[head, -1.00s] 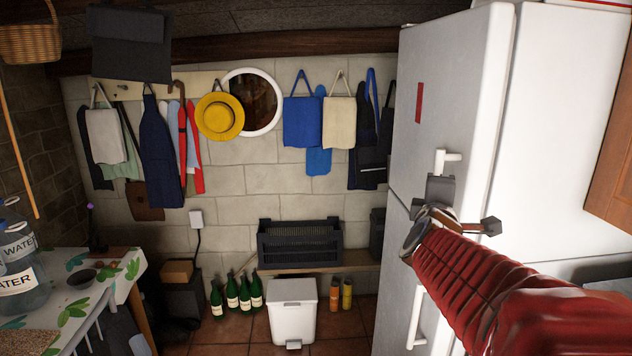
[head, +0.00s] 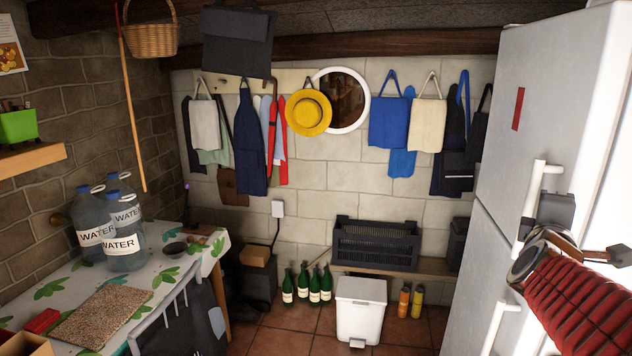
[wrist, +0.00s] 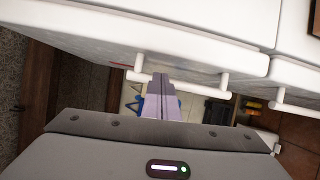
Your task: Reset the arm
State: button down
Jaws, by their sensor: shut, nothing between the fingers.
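My gripper (head: 556,210) is at the right of the head view, at the end of my red-sleeved arm. It is close to the upper handle (head: 536,188) of the white fridge (head: 500,130). In the wrist view my gripper's two fingers (wrist: 161,84) are pressed together with nothing between them. Their tips overlap the white handle bar (wrist: 185,83) in that picture; I cannot tell whether they touch it.
A table (head: 195,262) with water bottles (head: 122,246) stands at the left. A white bin (head: 361,310), green bottles (head: 302,285) and a black crate (head: 376,246) are along the back wall. The tiled floor in front of the bin looks clear.

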jog(key=s+d+f+m+g+h, duration=0.2)
jog(key=s+d+f+m+g, duration=0.3)
jog(key=s, duration=0.3)
jog(key=s+a+f+m+g+y, duration=0.3)
jog(key=s+a+f+m+g, duration=0.15)
jog(key=s+a+f, duration=0.45)
jog(key=a+f+y, duration=0.2)
jog(key=a+y, duration=0.1)
jog(key=a, duration=0.6)
jog(key=s+a+f+t+y, duration=0.1)
jog(key=a+f+y, duration=0.2)
jog(key=a, duration=0.6)
jog(key=s+a+f+m+y, duration=0.1)
jog(key=a+f+y, duration=0.2)
jog(key=a, duration=0.7)
jog(key=shift+f+y, duration=0.25)
jog(key=shift+y, duration=0.65)
jog(key=c, duration=2.5)
grip_release()
jog(key=shift+t, duration=0.25)
